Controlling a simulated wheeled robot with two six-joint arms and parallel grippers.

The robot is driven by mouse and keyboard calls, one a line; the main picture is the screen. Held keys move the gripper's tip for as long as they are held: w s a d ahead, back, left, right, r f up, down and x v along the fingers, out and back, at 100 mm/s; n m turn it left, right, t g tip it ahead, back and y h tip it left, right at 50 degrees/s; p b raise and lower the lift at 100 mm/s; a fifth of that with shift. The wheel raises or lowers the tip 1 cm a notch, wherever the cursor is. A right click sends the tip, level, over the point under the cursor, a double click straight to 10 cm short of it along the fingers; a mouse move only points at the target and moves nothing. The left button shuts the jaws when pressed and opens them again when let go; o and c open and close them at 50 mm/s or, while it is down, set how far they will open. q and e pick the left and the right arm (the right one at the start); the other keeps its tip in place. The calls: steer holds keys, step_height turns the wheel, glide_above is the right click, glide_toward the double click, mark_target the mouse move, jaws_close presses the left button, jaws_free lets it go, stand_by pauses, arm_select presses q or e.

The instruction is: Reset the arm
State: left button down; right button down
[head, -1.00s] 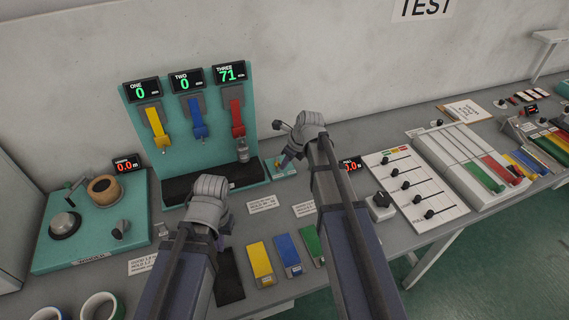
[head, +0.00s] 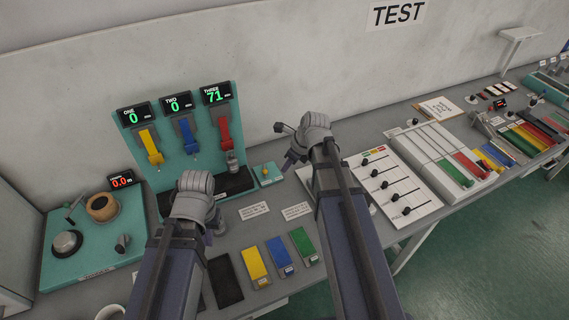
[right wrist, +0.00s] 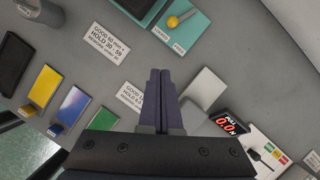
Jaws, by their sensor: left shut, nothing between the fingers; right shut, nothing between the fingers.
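My left gripper (head: 215,222) hangs low over the bench, in front of the teal stand and above the pads; its fingers are largely hidden behind my wrist in the head view, and it is shut and empty. My right gripper (head: 290,162) is over the bench, right of the teal stand and near the small teal block with a yellow knob (head: 266,171). In the right wrist view its two dark fingers (right wrist: 160,75) are pressed together with nothing between them, pointing toward the bench surface.
The teal stand (head: 200,137) holds yellow, blue and red straps under displays reading 0, 0 and 71. A teal winder board (head: 85,258) is at left. Yellow (head: 255,265), blue and green pads lie in front. A white slider panel (head: 393,187) is at right.

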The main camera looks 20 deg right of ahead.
steer(key=shift+s+r, duration=0.15)
steer(key=shift+r, duration=0.2)
stand_by(0.3)
steer(key=s+a+f+n+g+h, duration=0.1)
steer(key=s+a+n, duration=0.7)
steer(key=n, duration=0.8)
steer(key=s+a+f+n+g+h, duration=0.1)
steer(key=s+a+n+g+h, duration=0.1)
steer(key=s+a+n, duration=0.6)
steer(key=n+h, duration=0.1)
steer(key=n, duration=0.6)
steer(key=shift+s+n+g, duration=0.3)
steer(key=shift+s+n, duration=0.05)
steer(key=shift+n, duration=0.05)
